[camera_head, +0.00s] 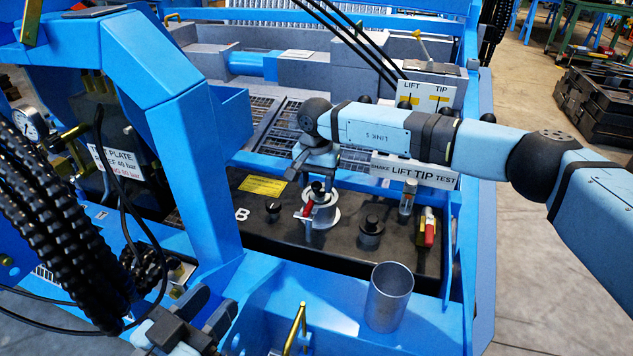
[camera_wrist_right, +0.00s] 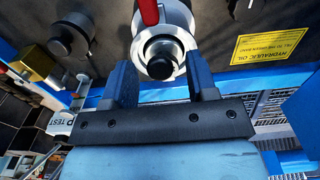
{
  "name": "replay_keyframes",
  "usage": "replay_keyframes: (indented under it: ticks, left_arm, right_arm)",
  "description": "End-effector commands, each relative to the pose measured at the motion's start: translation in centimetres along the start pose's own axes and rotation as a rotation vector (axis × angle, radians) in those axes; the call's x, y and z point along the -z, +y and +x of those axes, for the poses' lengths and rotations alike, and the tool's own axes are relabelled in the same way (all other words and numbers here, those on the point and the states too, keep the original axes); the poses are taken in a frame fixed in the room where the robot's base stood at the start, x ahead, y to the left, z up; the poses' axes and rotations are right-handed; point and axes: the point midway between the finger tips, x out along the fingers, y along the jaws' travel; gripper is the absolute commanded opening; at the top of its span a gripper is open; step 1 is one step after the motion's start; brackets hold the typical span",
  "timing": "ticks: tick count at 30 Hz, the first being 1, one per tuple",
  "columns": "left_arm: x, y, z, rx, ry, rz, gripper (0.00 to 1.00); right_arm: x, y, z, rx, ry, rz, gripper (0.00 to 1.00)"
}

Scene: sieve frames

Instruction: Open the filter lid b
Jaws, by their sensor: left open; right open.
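The filter lid by the white letter B is a round silver cap (camera_head: 320,214) with a black knob on top and a red lever at its side. It sits on the dark panel. In the right wrist view the silver cap (camera_wrist_right: 178,18) and its black knob show at the top middle. My right gripper (camera_head: 314,174) is open just above the lid. In the wrist view its two fingers (camera_wrist_right: 161,72) stand on either side of the knob, with a gap showing. My left gripper (camera_head: 212,306) is open and empty at the bottom left, away from the lid.
A grey metal cup (camera_head: 390,299) stands on the blue ledge in front. A black cap (camera_head: 371,232) and a red-handled valve (camera_head: 429,230) are right of the lid. A yellow handle (camera_head: 295,328) rises at the front. Black hoses (camera_head: 60,215) fill the left.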

Motion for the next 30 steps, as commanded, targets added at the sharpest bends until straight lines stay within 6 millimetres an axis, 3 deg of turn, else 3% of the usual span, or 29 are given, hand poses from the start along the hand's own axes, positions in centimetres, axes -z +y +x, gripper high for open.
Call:
replay_keyframes:
  ticks: [2,3,9,10,21,30]
  left_arm:
    - [0.0,0.0,0.0,0.0,0.0,0.0,0.43]
    - [0.0,0.0,0.0,-0.001,0.0,0.0,0.43]
    - [0.0,0.0,0.0,-0.001,0.001,-0.001,0.43]
    - [0.0,0.0,0.0,-0.001,0.001,-0.001,0.43]
    - [0.4,0.1,0.0,-0.004,-0.004,-0.015,0.43]
    - [0.0,0.6,-0.3,-0.002,-0.039,-0.077,0.43]
  right_arm:
    - [0.0,0.0,0.0,0.0,0.0,0.0,0.53]
    - [0.0,0.0,0.0,0.0,0.0,0.0,0.48]
    - [0.0,0.0,0.0,0.0,0.0,0.0,0.02]
    - [0.0,0.0,0.0,0.0,0.0,0.0,0.0]
    - [0.4,0.0,-0.6,0.001,-0.056,0.002,0.0]
    - [2.2,0.0,-2.0,0.002,-0.123,0.003,0.0]
